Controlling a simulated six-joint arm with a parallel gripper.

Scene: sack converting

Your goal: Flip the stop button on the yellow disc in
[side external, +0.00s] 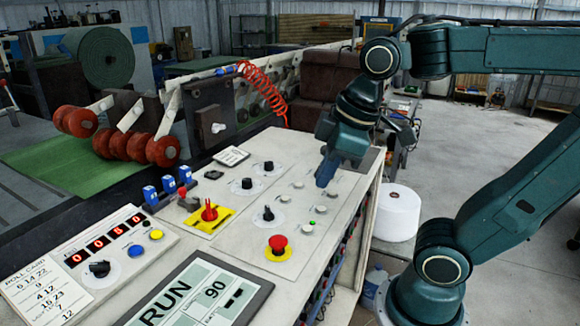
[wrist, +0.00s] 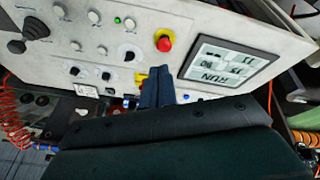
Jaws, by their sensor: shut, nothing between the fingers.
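The stop button, a red mushroom head (side external: 278,243), sits on a yellow disc (side external: 279,255) near the front right edge of the sloping grey panel. In the wrist view the red button (wrist: 165,44) shows above my fingertips, with a little of its yellow base visible. My gripper (side external: 325,180) is shut and empty, fingers pointing down over the panel's far right part, behind the button and apart from it. It also shows in the wrist view (wrist: 156,76), dark blue at bottom centre. Whether the button is pressed in I cannot tell.
A red-handled switch on a yellow plate (side external: 222,217) lies left of the button. Black knobs (side external: 268,214), small white buttons and a lit green one (side external: 320,210) surround the area. A RUN screen (side external: 200,291) is in front. A red coiled hose (side external: 264,89) hangs behind.

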